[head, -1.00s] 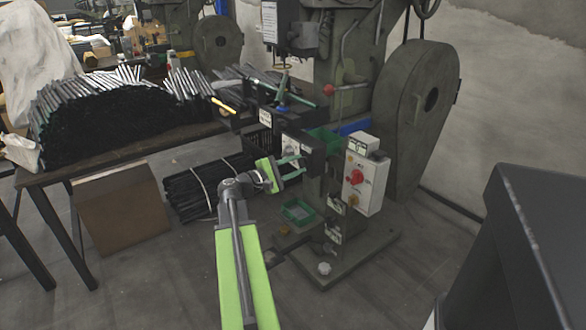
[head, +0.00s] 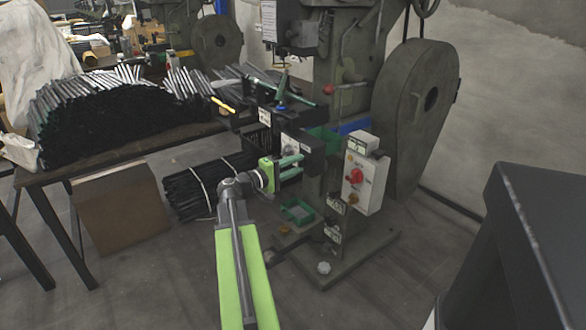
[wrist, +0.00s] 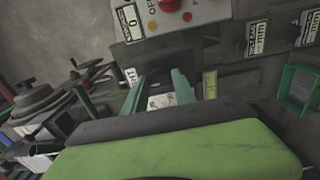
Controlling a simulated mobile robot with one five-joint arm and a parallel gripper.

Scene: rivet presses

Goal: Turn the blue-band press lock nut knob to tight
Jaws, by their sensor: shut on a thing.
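The press (head: 345,100) stands at centre right in the head view, with a blue band (head: 353,127) at its middle. A dark block with a white-marked plate (head: 289,144) sits on its front. My gripper (head: 301,165) is at this block, its two green fingers reaching in from the left. In the wrist view, the fingers (wrist: 157,84) stand on either side of the dark block and a white plate (wrist: 160,101). My gripper is shut on the lock nut knob, which is mostly hidden between the fingers, so its marking cannot be read.
A white control box (head: 365,182) with a red button is right of my gripper, and close above it in the wrist view (wrist: 170,15). A green tray (head: 297,211) lies below. Tied rods (head: 200,187) lie on the floor at left, beside a loaded table (head: 110,152).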

